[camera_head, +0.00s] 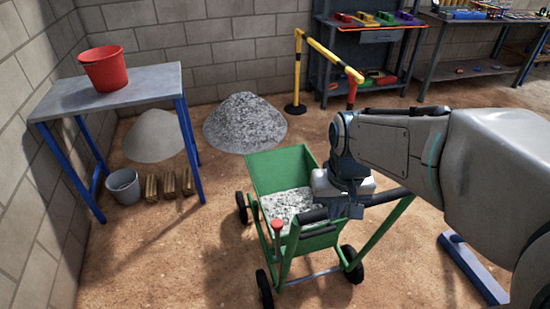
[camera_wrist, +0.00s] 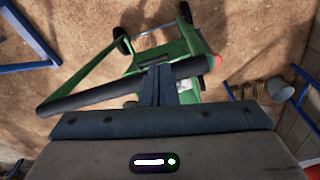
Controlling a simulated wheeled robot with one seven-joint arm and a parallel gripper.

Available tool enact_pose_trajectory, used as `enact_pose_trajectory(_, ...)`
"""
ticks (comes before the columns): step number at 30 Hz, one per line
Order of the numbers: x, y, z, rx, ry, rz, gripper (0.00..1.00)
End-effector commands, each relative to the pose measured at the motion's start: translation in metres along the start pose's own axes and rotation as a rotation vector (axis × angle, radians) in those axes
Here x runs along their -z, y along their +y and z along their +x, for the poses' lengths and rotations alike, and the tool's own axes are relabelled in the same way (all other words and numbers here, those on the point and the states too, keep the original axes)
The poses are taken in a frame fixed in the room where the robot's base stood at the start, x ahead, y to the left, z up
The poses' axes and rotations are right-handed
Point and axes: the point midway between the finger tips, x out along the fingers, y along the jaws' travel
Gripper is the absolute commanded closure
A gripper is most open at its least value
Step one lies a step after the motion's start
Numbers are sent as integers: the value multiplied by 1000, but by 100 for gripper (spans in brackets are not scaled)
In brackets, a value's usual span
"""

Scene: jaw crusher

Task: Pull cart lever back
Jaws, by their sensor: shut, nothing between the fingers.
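The green cart (camera_head: 272,172) stands on the dirt floor with grey gravel (camera_head: 288,203) inside its tub. A red-topped lever (camera_head: 278,225) stands upright at the cart's near left side. In the wrist view its red knob (camera_wrist: 217,62) shows just past the right end of the black handle bar (camera_wrist: 85,97). My gripper (camera_head: 350,210) is over the cart's handle side, to the right of the lever and apart from it. In the wrist view the shut, empty fingers (camera_wrist: 158,85) overlap the black bar; I cannot tell whether they touch it.
A table (camera_head: 110,92) with a red bucket (camera_head: 104,70) stands at the left. A grey bucket (camera_head: 123,186) and several wooden blocks are under it. Gravel piles (camera_head: 245,123) lie behind the cart. A yellow and black rail (camera_head: 329,55) stands at the back. Floor in front is clear.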

Motion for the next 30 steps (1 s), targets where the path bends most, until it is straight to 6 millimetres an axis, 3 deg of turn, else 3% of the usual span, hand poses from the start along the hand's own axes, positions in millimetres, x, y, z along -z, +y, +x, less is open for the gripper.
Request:
enact_pose_trajectory(1, 18, -7, -10, 0, -24, -13, 100)
enact_pose_trajectory(6, 69, -32, -10, 0, -85, -42, 100)
enact_pose_trajectory(15, 142, -84, 17, 4, -190, -81, 100)
enact_pose_trajectory(21, 165, -110, 41, 7, -237, -94, 100)
enact_pose_trajectory(30, 170, -120, 65, 7, -258, -98, 100)
